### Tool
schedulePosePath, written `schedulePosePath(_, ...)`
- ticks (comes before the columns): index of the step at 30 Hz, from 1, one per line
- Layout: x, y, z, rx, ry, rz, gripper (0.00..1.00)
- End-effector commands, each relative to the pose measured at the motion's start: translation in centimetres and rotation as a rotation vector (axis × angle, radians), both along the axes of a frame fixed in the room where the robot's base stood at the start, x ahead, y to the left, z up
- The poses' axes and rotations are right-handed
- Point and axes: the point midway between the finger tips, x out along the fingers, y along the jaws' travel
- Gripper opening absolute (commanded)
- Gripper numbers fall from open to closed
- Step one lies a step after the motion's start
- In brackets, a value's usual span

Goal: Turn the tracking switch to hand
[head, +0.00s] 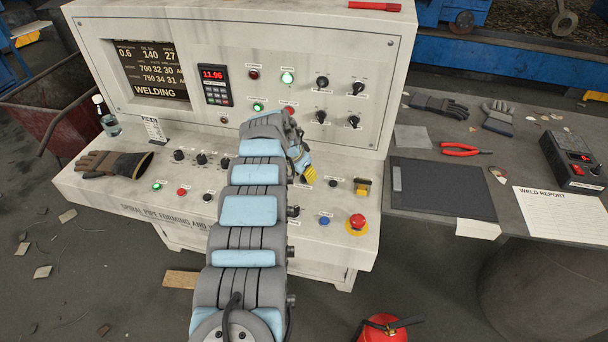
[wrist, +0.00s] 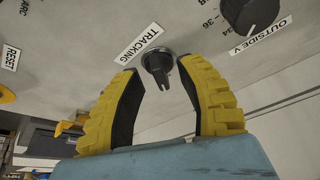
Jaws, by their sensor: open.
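The tracking switch (wrist: 157,66) is a small dark knob with a pointed grip, in the wrist view just right of its TRACKING label (wrist: 141,42). My gripper (wrist: 160,70) is open. Its two yellow ribbed fingers, with dark inner pads, stand one on each side of the switch, with a gap visible at both sides. In the head view my gripper (head: 308,177) is low over the console's sloping desk, and I cannot make out the switch there. The switch's position marks, including hand, are not readable.
A larger OUTSIDE V knob (wrist: 250,14) is close by at upper right in the wrist view. On the console (head: 115,178) are a red emergency stop (head: 357,222), a blue button (head: 324,220) and a yellow-based switch (head: 362,187). A glove (head: 113,163) lies at the desk's left.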

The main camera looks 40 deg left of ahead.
Motion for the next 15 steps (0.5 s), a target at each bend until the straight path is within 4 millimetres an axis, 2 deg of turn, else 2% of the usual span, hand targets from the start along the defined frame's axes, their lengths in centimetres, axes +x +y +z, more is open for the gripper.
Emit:
schedulePosePath(5, 0.01, 0.0, 0.01, 0.0, 0.0, 0.0, 0.38)
schedulePosePath(6, 0.01, 0.0, 0.01, 0.0, 0.0, 0.0, 0.33)
schedulePosePath(9, 0.01, 0.01, 0.03, 0.001, 0.0, 0.0, 0.04)
schedulePosePath(10, 0.01, 0.02, 0.03, 0.001, 0.0, 0.0, 0.0)
schedulePosePath(15, 0.01, 0.0, -0.01, 0.0, 0.0, 0.0, 0.0)
